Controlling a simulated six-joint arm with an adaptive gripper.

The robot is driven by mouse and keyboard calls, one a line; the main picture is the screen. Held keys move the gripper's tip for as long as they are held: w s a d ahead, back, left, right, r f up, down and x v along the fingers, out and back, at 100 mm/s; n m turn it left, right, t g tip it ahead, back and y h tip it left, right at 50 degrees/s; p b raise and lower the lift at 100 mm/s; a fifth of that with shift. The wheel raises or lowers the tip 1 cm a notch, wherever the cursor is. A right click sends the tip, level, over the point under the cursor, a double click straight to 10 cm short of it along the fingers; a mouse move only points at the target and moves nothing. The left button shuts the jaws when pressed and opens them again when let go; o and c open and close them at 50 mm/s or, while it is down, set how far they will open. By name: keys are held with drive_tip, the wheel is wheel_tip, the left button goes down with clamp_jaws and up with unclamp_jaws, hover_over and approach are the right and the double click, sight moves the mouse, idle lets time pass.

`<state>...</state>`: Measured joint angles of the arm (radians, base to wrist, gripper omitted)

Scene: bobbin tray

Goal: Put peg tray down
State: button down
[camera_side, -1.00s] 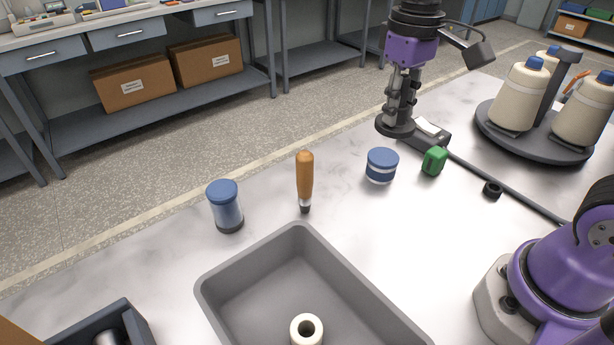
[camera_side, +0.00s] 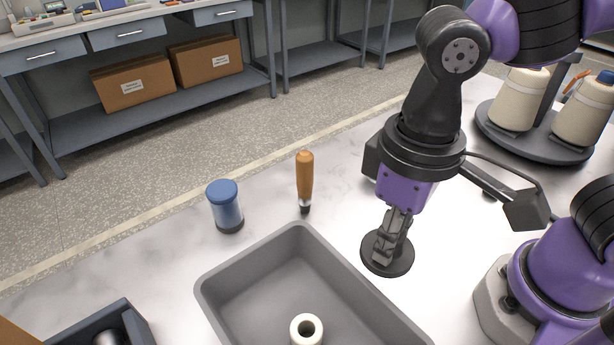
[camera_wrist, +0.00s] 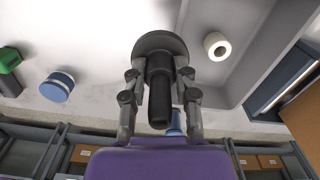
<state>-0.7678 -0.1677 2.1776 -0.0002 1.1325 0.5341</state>
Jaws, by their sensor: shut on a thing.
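The peg tray, a dark round disc with an upright post, shows in the side view (camera_side: 401,263) and in the wrist view (camera_wrist: 160,41). My gripper (camera_side: 392,245) is shut on its post. In the wrist view, the two fingers of my gripper (camera_wrist: 161,88) stand on either side of the dark post. The disc is beyond the fingertips, just right of the grey bin in the side view. It looks roughly level. I cannot tell whether it touches the table or hangs a little above it.
The grey bin (camera_side: 262,285) holds a cream bobbin (camera_side: 306,329). A blue-lidded jar (camera_side: 226,206) and an orange-handled tool (camera_side: 305,180) stand behind it. A carousel with cream cones (camera_side: 520,98) is at the back right. A blue-lidded tub (camera_wrist: 57,86) and green object (camera_wrist: 9,60) show in the wrist view.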

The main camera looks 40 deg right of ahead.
drive_tip(key=shift+s+a+f, duration=0.2)
drive_tip(key=shift+s+a, duration=0.05)
drive_tip(key=shift+s, duration=0.35)
drive_tip(key=shift+d+f, duration=0.1)
drive_tip(key=shift+f, duration=0.15)
approach(369, 228)
drive_tip(key=s+a, duration=0.1)
drive_tip(key=s+a+f, duration=0.1)
drive_tip(key=a, duration=0.1)
drive_tip(key=shift+s+a+f, duration=0.1)
drive_tip(key=shift+f, duration=2.1)
drive_tip(key=shift+f, duration=0.15)
drive_tip(key=c, duration=0.6)
unclamp_jaws()
